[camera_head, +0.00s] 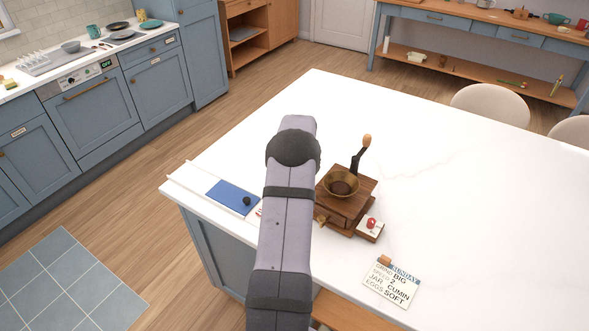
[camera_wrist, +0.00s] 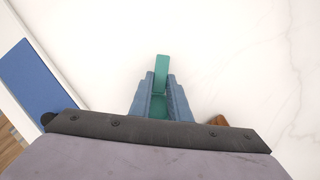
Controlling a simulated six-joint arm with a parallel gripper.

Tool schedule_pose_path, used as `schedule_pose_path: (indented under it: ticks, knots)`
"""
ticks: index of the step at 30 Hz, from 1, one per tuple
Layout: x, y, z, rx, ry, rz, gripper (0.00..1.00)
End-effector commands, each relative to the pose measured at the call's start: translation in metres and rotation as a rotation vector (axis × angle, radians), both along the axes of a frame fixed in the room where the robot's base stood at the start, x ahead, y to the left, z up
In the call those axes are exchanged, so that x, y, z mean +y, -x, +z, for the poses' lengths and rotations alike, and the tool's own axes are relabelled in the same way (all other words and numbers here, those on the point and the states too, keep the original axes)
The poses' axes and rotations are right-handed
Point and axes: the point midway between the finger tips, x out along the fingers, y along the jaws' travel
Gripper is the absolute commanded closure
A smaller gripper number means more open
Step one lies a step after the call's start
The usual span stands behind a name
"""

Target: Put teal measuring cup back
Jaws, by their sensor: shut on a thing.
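The teal measuring cup (camera_wrist: 161,72) shows in the wrist view as a narrow teal strip standing out past my fingertips, with more teal between the fingers. My gripper (camera_wrist: 160,92) is shut on it, with one blue-grey finger on each side. White worktop lies behind it; I cannot tell the height above it. In the head view my arm hides the gripper and the cup.
A wooden grinder (camera_head: 333,211) with a raised crank stands on the white island (camera_head: 450,190), right of my arm. A blue panel (camera_head: 228,193) with a dark knob lies left. A note card (camera_head: 391,284) lies near the front. The island's right side is clear.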

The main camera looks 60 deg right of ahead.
Motion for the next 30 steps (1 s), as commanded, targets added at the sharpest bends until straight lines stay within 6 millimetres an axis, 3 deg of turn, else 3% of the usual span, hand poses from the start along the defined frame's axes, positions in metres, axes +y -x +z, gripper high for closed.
schedule_pose_path:
  ticks: [5, 6, 8, 22, 30]
  knots:
    - [0.0, 0.0, -0.004, 0.0, 0.0, 0.0, 1.0]
    - [0.0, 0.0, -0.003, 0.0, 0.0, 0.0, 0.76]
    - [0.0, 0.0, -0.003, 0.0, 0.0, 0.0, 0.65]
    - [0.001, 0.001, 0.004, -0.001, 0.001, 0.0, 0.65]
    - [0.009, 0.009, 0.032, -0.002, 0.003, 0.0, 0.65]
